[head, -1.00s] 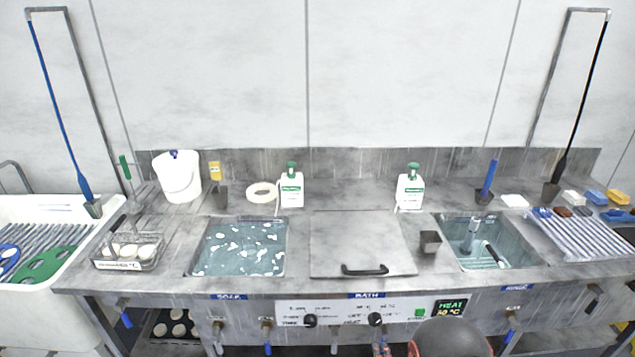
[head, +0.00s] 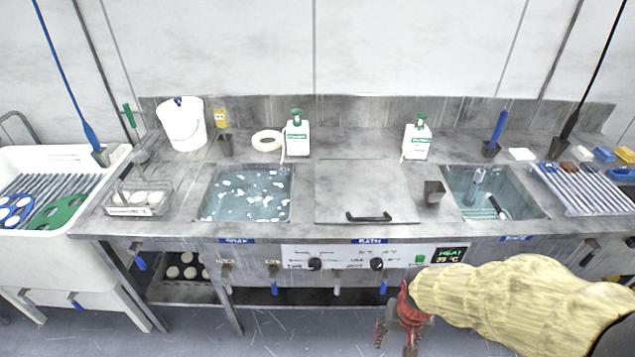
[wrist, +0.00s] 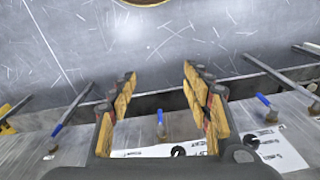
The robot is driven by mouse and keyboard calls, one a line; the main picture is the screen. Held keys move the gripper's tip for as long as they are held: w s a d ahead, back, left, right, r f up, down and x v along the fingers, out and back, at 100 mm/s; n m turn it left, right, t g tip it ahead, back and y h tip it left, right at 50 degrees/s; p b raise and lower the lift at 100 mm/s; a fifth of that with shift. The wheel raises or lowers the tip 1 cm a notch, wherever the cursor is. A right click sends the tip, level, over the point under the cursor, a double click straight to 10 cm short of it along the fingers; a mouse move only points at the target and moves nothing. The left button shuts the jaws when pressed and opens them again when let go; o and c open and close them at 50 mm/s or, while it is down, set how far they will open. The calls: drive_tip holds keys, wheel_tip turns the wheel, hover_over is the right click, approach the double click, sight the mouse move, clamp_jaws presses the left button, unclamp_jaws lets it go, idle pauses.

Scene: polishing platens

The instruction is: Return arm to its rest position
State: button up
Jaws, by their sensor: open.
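My gripper (head: 402,322) is low at the front of the wash bench in the head view, below the control panel. My arm, in a yellowish sleeve, reaches in from the lower right. In the wrist view my gripper (wrist: 160,92) has its two padded fingers apart with nothing between them. Beyond the fingers are the grey floor and the bench's front with blue-handled valves. The fingers look clear of the bench, though the exact gap cannot be told.
The steel bench (head: 265,345) has a foamy soak basin (head: 246,193), a closed bath lid (head: 365,190) and a rinse basin (head: 492,195). A control panel (head: 365,257) and blue valve handles (head: 141,263) line its front. The floor (head: 200,335) before it is open.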

drive_tip(key=s+r+n+t, duration=0.1)
drive_tip(key=s+r+t, duration=0.1)
drive_tip(key=r, duration=1.1)
drive_tip(key=s+r+t+p, duration=0.1)
drive_tip(key=s+r+t, duration=0.1)
drive_tip(key=r, duration=1.2)
drive_tip(key=shift+s+r+n+t, duration=0.25)
drive_tip(key=shift+s+n+t, duration=0.15)
drive_tip(key=shift+s, duration=0.5)
